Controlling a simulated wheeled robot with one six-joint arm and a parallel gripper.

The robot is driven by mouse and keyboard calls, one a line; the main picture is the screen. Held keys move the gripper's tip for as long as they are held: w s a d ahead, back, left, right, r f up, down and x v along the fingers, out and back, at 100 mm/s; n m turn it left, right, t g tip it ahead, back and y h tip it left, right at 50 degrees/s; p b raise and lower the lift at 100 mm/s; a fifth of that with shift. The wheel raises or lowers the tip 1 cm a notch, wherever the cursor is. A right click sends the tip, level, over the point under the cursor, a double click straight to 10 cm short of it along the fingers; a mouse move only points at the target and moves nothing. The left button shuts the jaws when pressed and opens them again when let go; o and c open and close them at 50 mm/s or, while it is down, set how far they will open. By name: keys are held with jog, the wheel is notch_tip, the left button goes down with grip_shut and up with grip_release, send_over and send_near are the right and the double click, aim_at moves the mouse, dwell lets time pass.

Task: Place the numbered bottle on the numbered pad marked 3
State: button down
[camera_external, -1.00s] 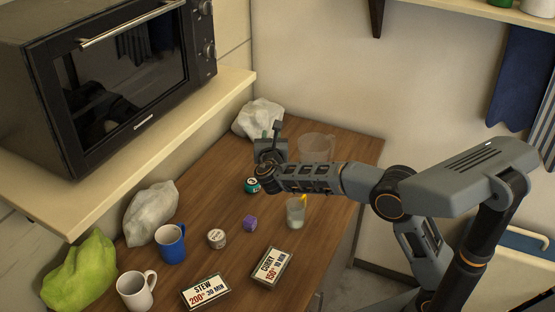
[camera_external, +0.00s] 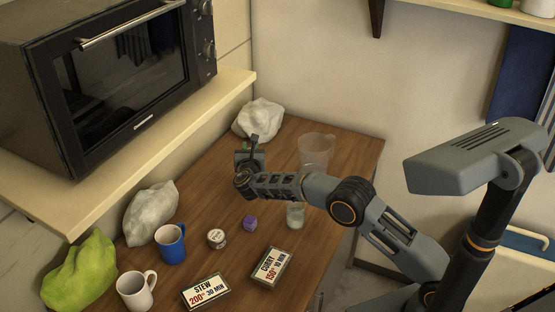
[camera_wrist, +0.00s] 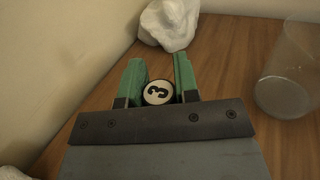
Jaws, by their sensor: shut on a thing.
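My gripper (camera_wrist: 160,70) has green fingers and is shut on the numbered bottle (camera_wrist: 158,93). In the wrist view only its round white face with a black 3 and a dark rim shows between the fingers; the rest is hidden. In the external view my gripper (camera_external: 248,152) is over the back left of the wooden table, in front of a white bag, and hides the bottle. I cannot tell whether the bottle touches the table. No separate pad marked 3 can be made out in either view.
The white bag (camera_external: 258,118) and a clear jug (camera_external: 316,150) stand near my gripper. A glass (camera_external: 295,216), purple block (camera_external: 250,222), round tin (camera_external: 217,238), blue mug (camera_external: 171,244), white mug (camera_external: 136,290) and two signs (camera_external: 271,266) occupy the front. The oven shelf (camera_external: 150,150) overhangs the left.

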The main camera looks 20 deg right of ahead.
jog(key=shift+f, duration=0.8)
jog(key=shift+f, duration=0.2)
jog(key=c, duration=0.9)
grip_release()
jog(key=shift+o, duration=0.2)
jog(key=shift+r, duration=0.15)
